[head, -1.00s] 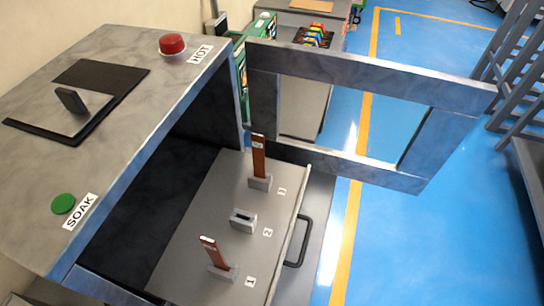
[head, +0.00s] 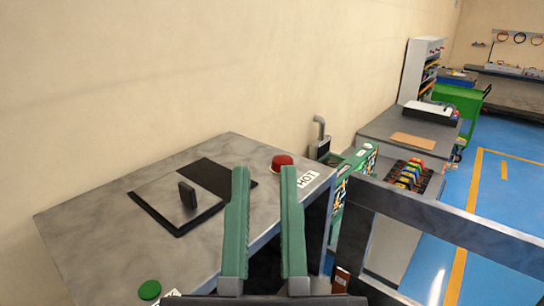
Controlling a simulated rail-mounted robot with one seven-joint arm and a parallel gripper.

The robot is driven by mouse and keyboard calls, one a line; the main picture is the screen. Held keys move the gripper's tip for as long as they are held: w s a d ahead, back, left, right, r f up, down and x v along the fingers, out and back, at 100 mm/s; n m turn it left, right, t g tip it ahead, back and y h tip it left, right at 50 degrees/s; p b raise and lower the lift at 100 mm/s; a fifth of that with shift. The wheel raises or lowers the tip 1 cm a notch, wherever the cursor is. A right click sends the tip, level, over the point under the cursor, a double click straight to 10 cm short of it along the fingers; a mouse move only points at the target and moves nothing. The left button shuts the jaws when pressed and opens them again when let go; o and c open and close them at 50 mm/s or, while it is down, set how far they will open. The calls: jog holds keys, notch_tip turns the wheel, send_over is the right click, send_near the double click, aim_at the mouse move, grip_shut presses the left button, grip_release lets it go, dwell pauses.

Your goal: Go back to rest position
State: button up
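My gripper (head: 265,170) shows at the bottom centre, pointing up the picture. Its two long green fingers stand well apart, with nothing between them. Behind them in the picture is the grey oven cabinet (head: 95,228). Its top carries a red button (head: 282,162) beside the HOT label, a black plate with an upright dark handle (head: 188,195), and a green button (head: 150,290). I cannot tell how far the fingers are from the cabinet. The open door frame (head: 440,225) is to the right. A small part of a copper bar (head: 341,280) shows low beside the right finger.
Green machines (head: 350,190) and a grey bench (head: 385,135) with a brown board and coloured pieces stand beyond the oven. A green cart (head: 462,100) and a shelf are farther back. Blue floor with yellow lines (head: 470,200) is open at the right.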

notch_tip(320, 180, up, 31)
jog(key=p, duration=2.9)
jog(key=shift+w, duration=0.3)
jog(key=shift+d, duration=0.1)
